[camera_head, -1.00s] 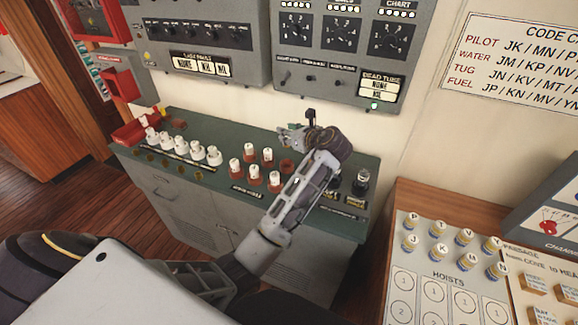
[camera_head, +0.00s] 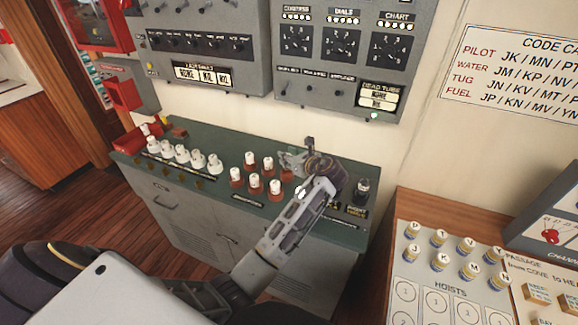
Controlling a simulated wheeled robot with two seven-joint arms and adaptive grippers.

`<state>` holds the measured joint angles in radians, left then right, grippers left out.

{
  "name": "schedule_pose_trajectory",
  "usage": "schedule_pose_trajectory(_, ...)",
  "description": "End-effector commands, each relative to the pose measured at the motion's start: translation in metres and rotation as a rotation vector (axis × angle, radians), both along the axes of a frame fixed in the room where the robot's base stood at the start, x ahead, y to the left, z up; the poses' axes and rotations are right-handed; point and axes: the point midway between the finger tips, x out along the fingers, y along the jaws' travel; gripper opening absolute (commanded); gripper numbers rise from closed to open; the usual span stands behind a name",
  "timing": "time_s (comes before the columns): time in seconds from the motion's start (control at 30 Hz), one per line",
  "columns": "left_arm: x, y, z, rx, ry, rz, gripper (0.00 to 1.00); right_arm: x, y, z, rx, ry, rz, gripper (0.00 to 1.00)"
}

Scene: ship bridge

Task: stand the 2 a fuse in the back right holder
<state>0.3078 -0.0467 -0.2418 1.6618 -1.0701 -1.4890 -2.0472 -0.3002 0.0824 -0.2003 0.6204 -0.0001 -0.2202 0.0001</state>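A group of red holders stands on the green console top (camera_head: 225,135), several with white fuses upright in them. One is the back middle fuse (camera_head: 268,163), and another is the front right fuse (camera_head: 275,186). The back right holder (camera_head: 287,174) is mostly hidden by my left gripper (camera_head: 291,161), which is low over that spot. Whether its fingers are open or shut on a fuse is too small to see. The fuse labels are too small to read, so I cannot pick out the 2 A fuse. My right gripper is not in view.
A row of white fuses in white holders (camera_head: 182,153) stands left of the red ones. A red tray (camera_head: 128,142) is at the console's left end. A dark tube (camera_head: 362,188) stands at the right end. Grey wall panels (camera_head: 340,75) rise behind.

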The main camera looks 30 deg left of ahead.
Motion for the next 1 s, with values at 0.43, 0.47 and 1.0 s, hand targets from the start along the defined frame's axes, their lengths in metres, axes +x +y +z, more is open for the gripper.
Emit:
schedule_pose_trajectory(0.43, 0.000, 0.000, -0.009, -0.001, 0.001, 0.001, 0.04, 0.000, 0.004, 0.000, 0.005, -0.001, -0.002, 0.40)
schedule_pose_trajectory(0.47, 0.000, 0.000, -0.011, 0.000, 0.002, 0.001, 0.04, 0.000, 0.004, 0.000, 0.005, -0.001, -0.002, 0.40)
schedule_pose_trajectory(1.0, 0.000, 0.000, -0.038, 0.000, -0.001, 0.000, 0.04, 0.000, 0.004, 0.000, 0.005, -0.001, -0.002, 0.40)
